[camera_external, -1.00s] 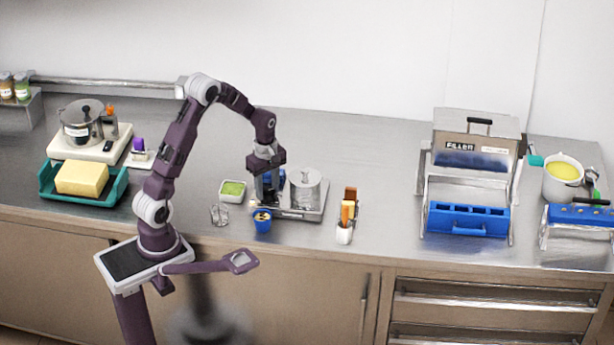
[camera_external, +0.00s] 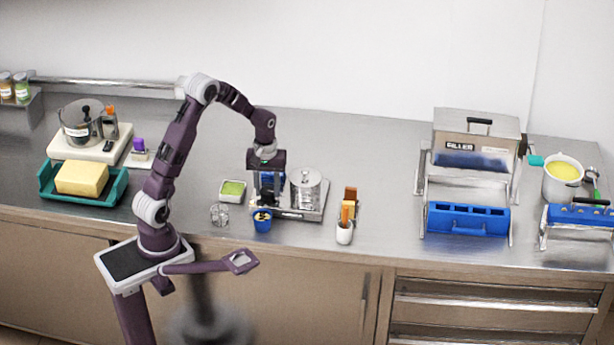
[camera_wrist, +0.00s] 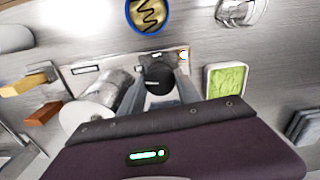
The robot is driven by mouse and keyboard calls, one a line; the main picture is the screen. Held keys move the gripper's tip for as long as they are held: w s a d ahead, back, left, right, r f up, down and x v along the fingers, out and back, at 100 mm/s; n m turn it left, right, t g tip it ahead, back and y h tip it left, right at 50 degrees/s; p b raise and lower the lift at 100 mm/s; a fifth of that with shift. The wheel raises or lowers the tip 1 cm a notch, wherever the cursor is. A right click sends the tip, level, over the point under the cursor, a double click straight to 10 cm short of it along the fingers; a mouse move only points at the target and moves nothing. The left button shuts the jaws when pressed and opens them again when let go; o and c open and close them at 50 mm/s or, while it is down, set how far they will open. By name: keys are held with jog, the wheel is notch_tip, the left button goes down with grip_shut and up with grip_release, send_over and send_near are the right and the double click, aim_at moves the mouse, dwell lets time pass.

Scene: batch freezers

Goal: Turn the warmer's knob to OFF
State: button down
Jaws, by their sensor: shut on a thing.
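The warmer (camera_external: 312,215) is a flat metal unit with a lidded metal pot (camera_external: 306,187) on its right part. The black round knob (camera_wrist: 158,79), with a white mark, sits between my fingers in the wrist view. My gripper (camera_external: 266,203) points down at the warmer's left end and is shut on the knob. The knob is hidden by the fingers in the external view. I cannot read the OFF marking.
A blue cup (camera_external: 262,221) stands just in front of my gripper. The counter farther right is clear up to the filler.

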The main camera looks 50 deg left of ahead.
jog(key=m, duration=0.4)
jog(key=shift+m, duration=0.3)
jog(key=m, duration=0.3)
jog(key=shift+m, duration=0.4)
jog(key=m, duration=0.4)
jog(key=shift+m, duration=1.9)
jog(key=c, duration=0.9)
grip_release()
jog(key=shift+o, duration=0.2)
